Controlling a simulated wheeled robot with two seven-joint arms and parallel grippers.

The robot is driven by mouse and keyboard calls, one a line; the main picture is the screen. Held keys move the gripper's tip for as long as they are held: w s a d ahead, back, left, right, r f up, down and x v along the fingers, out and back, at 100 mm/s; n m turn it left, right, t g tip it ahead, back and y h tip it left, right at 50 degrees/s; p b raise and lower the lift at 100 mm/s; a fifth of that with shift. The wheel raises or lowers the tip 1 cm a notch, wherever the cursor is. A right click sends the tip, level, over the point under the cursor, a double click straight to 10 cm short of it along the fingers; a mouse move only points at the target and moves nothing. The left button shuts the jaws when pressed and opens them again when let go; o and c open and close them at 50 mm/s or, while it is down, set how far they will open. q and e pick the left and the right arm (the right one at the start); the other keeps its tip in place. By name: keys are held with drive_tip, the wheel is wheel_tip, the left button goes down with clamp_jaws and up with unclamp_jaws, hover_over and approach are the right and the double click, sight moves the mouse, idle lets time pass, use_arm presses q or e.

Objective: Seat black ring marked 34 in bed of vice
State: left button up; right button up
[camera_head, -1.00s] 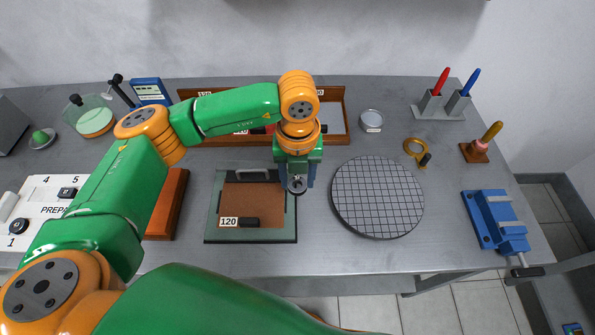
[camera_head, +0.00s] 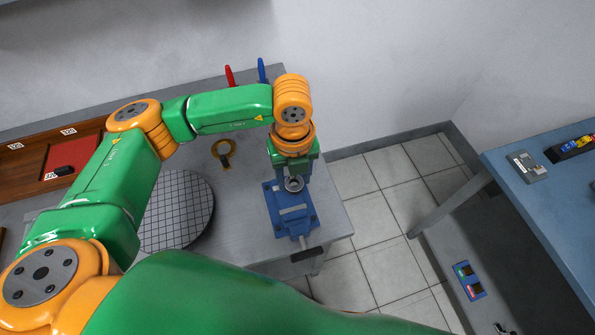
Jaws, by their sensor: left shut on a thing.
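My left gripper (camera_head: 293,183) points down over the far end of the blue vice (camera_head: 302,221). It is shut on a small dark ring (camera_head: 294,185), whose rim shows between the fingers. The number on the ring is too small to read. The vice sits near the right edge of the grey bench, with its dark handle towards me. The gripper hides the far part of the vice, and I cannot tell whether the ring touches the bed. My right gripper is out of view.
A round gridded plate (camera_head: 177,212) lies left of the vice. A yellow magnifier (camera_head: 223,153) lies behind it. Red (camera_head: 229,76) and blue (camera_head: 262,70) handles stand at the back. A wooden tray (camera_head: 25,165) is far left. A blue table (camera_head: 555,205) stands right, across open floor.

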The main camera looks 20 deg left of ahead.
sight(290, 198)
use_arm(q)
drive_tip(key=shift+s+a, duration=0.2)
drive_tip(key=shift+a, duration=0.2)
drive_tip(key=shift+s+a, duration=0.25)
drive_tip(key=shift+a, duration=0.2)
drive_tip(key=shift+w+d+f+b, duration=0.1)
drive_tip(key=shift+d+f+b, duration=0.1)
drive_tip(key=shift+b, duration=0.25)
drive_tip(key=shift+d+f+b, duration=0.15)
drive_tip(key=shift+f+b, duration=0.15)
wheel_tip(290, 198, down, 4)
drive_tip(key=b, duration=0.4)
drive_tip(key=shift+f, duration=0.2)
drive_tip(key=shift+f+b, duration=0.1)
drive_tip(key=shift+b, duration=0.2)
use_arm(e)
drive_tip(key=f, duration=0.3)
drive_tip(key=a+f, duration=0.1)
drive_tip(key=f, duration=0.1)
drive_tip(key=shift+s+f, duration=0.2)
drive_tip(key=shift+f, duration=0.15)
use_arm(q)
drive_tip(key=shift+f, duration=0.15)
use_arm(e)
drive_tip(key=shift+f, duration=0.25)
use_arm(q)
drive_tip(key=o, duration=1.3)
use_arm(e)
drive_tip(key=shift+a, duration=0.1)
